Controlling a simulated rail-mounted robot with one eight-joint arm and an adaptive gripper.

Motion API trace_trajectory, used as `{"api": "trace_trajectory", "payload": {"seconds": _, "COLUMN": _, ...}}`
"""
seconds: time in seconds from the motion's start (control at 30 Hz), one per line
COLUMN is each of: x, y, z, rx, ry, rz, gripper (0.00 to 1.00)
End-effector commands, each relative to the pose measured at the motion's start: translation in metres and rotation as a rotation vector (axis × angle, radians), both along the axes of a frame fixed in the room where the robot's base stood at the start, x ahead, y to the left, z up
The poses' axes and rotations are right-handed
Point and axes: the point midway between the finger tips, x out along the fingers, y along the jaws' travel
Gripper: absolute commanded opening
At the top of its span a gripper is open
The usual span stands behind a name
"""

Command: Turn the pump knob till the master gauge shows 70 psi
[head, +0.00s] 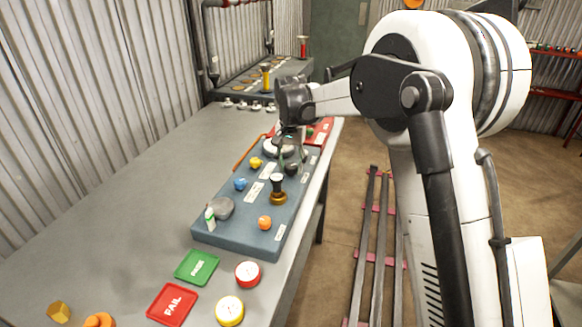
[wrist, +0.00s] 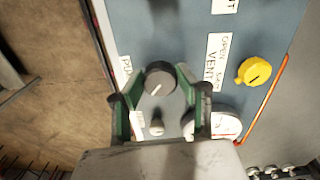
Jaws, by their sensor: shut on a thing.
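The dark round pump knob (wrist: 160,76) has a pale pointer line and sits on the blue-grey panel in the wrist view. A partly covered label beginning "PU" is beside it. My gripper (wrist: 158,88) is shut on this knob, with a green-padded finger on either side. In the head view my gripper (head: 289,153) is low over the far part of the panel. A large white-faced gauge (head: 272,147) is just beyond it. In the wrist view a white gauge dial (wrist: 228,124) with red marking is partly hidden by a finger; its reading is not legible.
A yellow knob (wrist: 254,72) is beside the "VENT" label. Blue (head: 240,184) and orange (head: 265,222) knobs and a brass fitting (head: 278,196) stand on the panel (head: 235,240). Green (head: 197,266) and red (head: 172,304) cards lie in front.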

Motion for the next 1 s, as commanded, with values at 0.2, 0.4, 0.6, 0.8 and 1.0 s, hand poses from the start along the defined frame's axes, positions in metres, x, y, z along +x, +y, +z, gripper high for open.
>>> {"api": "trace_trajectory", "payload": {"seconds": 0.2, "x": 0.0005, "y": 0.0006, "z": 0.0003, "rx": 0.001, "ry": -0.001, "rz": -0.162, "gripper": 0.07}}
{"api": "trace_trajectory", "payload": {"seconds": 0.4, "x": 0.0006, "y": 0.0009, "z": 0.0004, "rx": 0.001, "ry": -0.001, "rz": -0.266, "gripper": 0.07}}
{"api": "trace_trajectory", "payload": {"seconds": 0.6, "x": 0.0007, "y": 0.0010, "z": 0.0005, "rx": 0.001, "ry": -0.001, "rz": -0.322, "gripper": 0.07}}
{"api": "trace_trajectory", "payload": {"seconds": 0.8, "x": 0.0008, "y": 0.0010, "z": 0.0006, "rx": 0.001, "ry": -0.001, "rz": -0.339, "gripper": 0.07}}
{"api": "trace_trajectory", "payload": {"seconds": 1.0, "x": 0.0008, "y": 0.0010, "z": 0.0006, "rx": 0.001, "ry": -0.001, "rz": -0.340, "gripper": 0.07}}
